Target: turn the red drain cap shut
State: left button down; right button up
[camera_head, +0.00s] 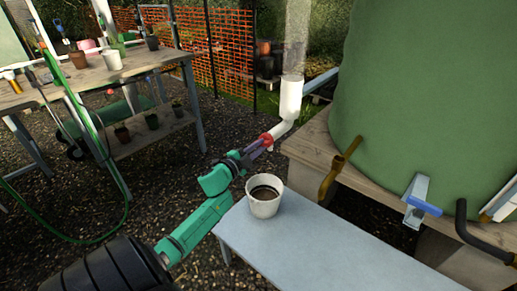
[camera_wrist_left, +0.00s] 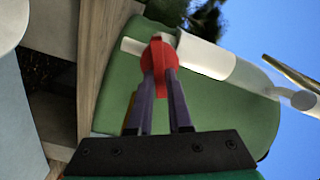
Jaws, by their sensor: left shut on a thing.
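The red drain cap (camera_head: 266,140) sits at the low end of the white pipe (camera_head: 290,98), beside the green tank's wooden stand. My left gripper (camera_head: 259,145) reaches up to it from the lower left. In the left wrist view the gripper (camera_wrist_left: 161,72) has its two purple fingers closed on the red cap (camera_wrist_left: 158,57), one on each side. The white pipe (camera_wrist_left: 205,55) runs to the right behind the cap there. The fingers hide part of the cap. My right gripper is in neither view.
A white pot with dark contents (camera_head: 264,200) stands on the grey bench (camera_head: 320,236) just below my left gripper. The green tank (camera_head: 430,90) with a brass tap (camera_head: 338,168) and a blue-handled valve (camera_head: 423,204) fills the right. A potting table (camera_head: 130,70) stands at the left.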

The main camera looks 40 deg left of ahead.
pick_arm(q)
jog(key=shift+f+m+b, duration=0.2)
jog(key=shift+m+b, duration=0.8)
jog(key=shift+m, duration=1.7)
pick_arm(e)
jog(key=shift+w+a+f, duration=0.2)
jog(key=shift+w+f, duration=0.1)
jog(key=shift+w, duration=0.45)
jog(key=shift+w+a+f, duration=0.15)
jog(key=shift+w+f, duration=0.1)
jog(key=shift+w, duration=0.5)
pick_arm(q)
jog(key=c, duration=0.8)
grip_release()
jog(key=shift+c, duration=0.2)
